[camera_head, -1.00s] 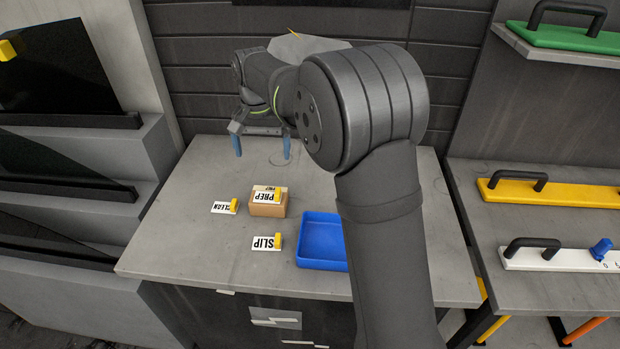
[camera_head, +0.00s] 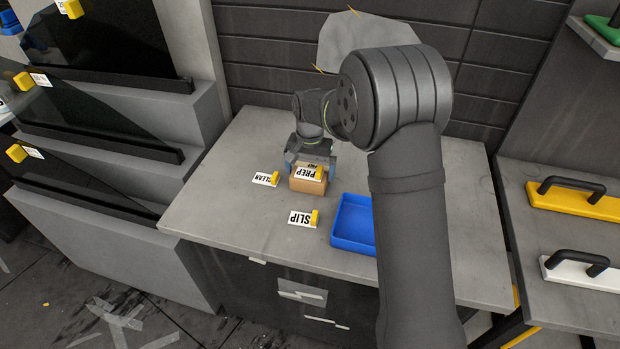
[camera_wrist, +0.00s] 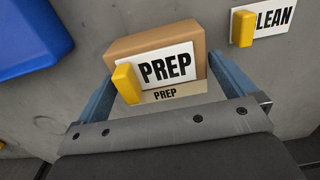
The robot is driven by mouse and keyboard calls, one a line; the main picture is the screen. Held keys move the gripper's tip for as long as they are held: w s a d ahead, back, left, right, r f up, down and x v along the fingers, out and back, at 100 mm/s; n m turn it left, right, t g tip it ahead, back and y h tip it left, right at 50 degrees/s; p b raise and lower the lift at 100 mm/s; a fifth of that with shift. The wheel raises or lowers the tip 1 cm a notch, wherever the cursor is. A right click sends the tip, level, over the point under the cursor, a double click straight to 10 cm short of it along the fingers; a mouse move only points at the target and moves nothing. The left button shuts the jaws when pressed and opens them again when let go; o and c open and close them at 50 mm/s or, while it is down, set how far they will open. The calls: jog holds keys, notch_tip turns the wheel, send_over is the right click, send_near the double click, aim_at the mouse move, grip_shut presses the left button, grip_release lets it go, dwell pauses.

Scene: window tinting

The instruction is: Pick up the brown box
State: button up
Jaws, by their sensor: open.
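The brown box (camera_head: 308,186) stands on the grey table, with a white PREP card and a yellow tab on it. In the wrist view the brown box (camera_wrist: 158,46) sits between the two blue fingers of my gripper (camera_wrist: 168,82). My gripper (camera_head: 310,166) is open, one finger to each side of the box in the wrist view. I cannot tell whether either finger touches it.
A white CLEAN card (camera_head: 266,179) lies left of the box and a SLIP card (camera_head: 303,218) in front of it. A blue tray (camera_head: 352,224) is at the right, partly hidden by my arm. The table (camera_head: 225,205) is clear at the left.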

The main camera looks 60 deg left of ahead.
jog(key=shift+f, duration=1.25)
jog(key=c, duration=0.8)
jog(key=shift+o, duration=0.2)
jog(key=shift+r, duration=0.1)
